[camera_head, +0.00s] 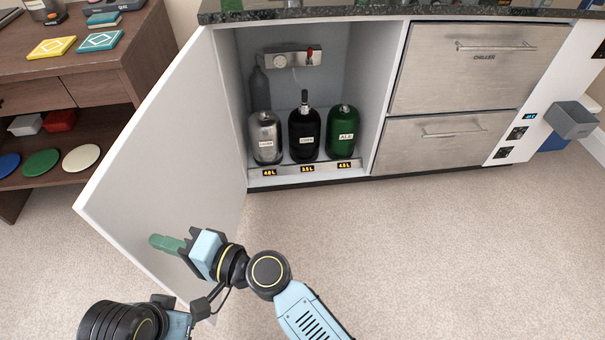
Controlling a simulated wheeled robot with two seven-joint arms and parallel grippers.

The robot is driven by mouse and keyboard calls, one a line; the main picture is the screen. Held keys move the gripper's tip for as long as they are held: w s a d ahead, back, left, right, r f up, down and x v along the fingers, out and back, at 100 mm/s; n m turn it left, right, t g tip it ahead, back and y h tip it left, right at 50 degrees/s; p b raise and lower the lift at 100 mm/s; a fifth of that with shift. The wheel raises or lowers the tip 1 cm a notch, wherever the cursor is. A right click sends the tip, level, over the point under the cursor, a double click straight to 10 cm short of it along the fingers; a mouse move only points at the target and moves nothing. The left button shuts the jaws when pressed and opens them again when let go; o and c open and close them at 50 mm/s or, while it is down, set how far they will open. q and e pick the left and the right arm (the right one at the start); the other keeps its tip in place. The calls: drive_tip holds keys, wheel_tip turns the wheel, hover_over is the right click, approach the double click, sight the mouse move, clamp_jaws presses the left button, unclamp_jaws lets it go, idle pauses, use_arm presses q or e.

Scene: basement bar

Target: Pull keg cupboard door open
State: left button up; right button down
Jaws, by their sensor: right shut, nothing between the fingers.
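The keg cupboard door (170,145) is a white panel, swung wide open to the left of the cupboard (290,95). Its inner face is toward me. My right gripper (163,242) has green fingers that are shut and empty. They point left in front of the lower part of the door's inner face; I cannot tell whether they touch it. The door's handle is not visible. Part of my left arm shows at the bottom left, but its fingers are not to be seen.
Inside the cupboard stand a silver keg (266,137), a black keg (304,135) and a green keg (342,133). Steel drawers (475,65) are to the right. A brown shelf unit (95,75) stands left, near the door. The carpet (430,250) at the right is clear.

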use_arm(q)
drive_tip(key=shift+r, duration=0.2)
use_arm(e)
drive_tip(key=shift+a, duration=0.15)
use_arm(q)
drive_tip(key=shift+s, duration=0.1)
idle(0.3)
